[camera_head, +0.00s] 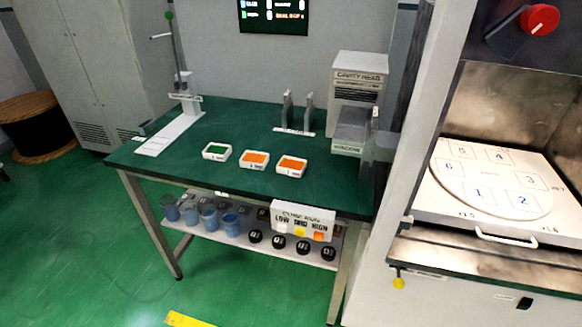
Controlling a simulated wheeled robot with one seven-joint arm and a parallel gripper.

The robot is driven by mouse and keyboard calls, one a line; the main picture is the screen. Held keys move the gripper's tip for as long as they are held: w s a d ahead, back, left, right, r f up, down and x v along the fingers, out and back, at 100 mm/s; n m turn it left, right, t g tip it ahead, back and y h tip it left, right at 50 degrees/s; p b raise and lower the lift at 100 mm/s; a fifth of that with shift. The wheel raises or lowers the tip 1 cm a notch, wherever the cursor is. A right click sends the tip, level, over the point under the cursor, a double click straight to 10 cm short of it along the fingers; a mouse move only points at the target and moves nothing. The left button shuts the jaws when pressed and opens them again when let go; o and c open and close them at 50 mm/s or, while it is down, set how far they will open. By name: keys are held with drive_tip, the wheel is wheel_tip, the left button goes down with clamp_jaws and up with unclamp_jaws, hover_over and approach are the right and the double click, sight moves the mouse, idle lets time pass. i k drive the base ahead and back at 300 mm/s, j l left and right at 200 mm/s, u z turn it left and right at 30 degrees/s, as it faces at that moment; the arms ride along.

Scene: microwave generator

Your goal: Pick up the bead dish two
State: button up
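Three small white square dishes stand in a row on the green table top (210,180). The left dish (216,152) holds green contents. The middle dish (254,160) and the right dish (291,167) hold orange contents. Each has a small mark on its front face, too small to read, so I cannot tell by label which is bead dish two. The dishes stand apart from each other, and nothing covers them. My gripper is not in view.
A white stand (172,128) is at the table's left; upright holders (298,115) and a grey device (357,100) are behind and right. Blue cups (208,215) and black knobs (279,242) sit on the lower shelf. An open chamber (495,185) stands right. The table front is clear.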

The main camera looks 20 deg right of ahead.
sight(216, 152)
drive_tip(key=z, duration=0.3)
drive_tip(key=i+j+z, duration=0.15)
drive_tip(key=j+z, duration=0.2)
drive_tip(key=i+j+z, duration=0.1)
drive_tip(key=j+z, duration=0.25)
drive_tip(key=j, duration=0.25)
drive_tip(key=j+z, duration=0.3)
drive_tip(key=j, duration=3.15)
drive_tip(key=i, duration=0.05)
